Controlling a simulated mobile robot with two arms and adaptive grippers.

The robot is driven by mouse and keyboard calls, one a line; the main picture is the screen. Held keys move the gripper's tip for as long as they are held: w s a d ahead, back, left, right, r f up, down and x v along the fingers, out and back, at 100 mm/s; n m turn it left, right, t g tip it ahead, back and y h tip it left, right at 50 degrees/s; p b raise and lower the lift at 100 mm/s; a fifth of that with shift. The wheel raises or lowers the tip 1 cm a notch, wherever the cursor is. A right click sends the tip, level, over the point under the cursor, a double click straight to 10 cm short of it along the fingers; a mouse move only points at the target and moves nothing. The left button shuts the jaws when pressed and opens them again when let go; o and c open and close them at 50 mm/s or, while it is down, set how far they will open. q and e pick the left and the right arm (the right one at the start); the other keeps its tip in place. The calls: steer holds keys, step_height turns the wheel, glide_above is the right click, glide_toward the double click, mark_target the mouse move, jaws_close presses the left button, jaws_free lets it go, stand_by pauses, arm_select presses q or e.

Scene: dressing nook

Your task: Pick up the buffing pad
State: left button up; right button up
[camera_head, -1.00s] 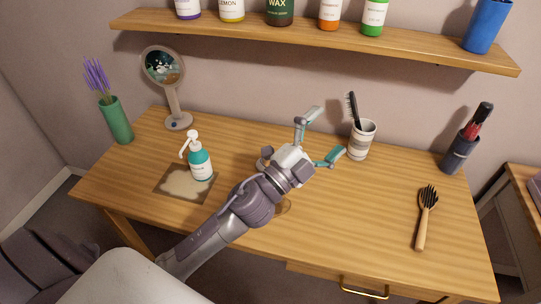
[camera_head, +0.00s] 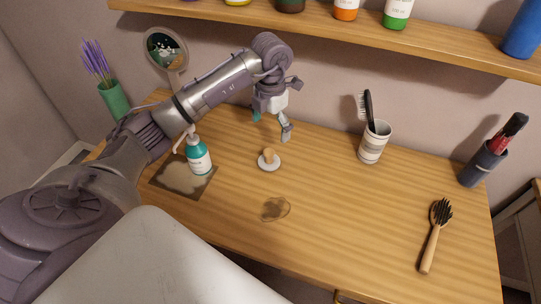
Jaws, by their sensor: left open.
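The buffing pad (camera_head: 269,160) is a small round white pad with a wooden knob on top. It lies on the middle of the wooden table. My left gripper (camera_head: 271,125) points down above and behind the pad, open and empty, apart from it. My left arm reaches in from the left and arches over the pump bottle. My right gripper is not in view.
A teal pump bottle (camera_head: 199,158) stands on a mat (camera_head: 172,181) left of the pad. A dark smudge (camera_head: 275,209) marks the table (camera_head: 340,225) in front. A striped cup (camera_head: 373,143) with a brush stands right; a hairbrush (camera_head: 433,235) lies farther right. The shelf (camera_head: 330,38) overhangs behind.

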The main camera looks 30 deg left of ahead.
mark_target(269, 152)
arm_select(q)
step_height(269, 152, down, 6)
steer(key=shift+f, duration=0.15)
steer(key=shift+s+a+f+p, duration=0.15)
steer(key=shift+f+p, duration=0.6)
steer(key=shift+f, duration=1.9)
steer(key=c, duration=1.3)
steer(key=shift+s, duration=0.2)
steer(key=c, duration=0.5)
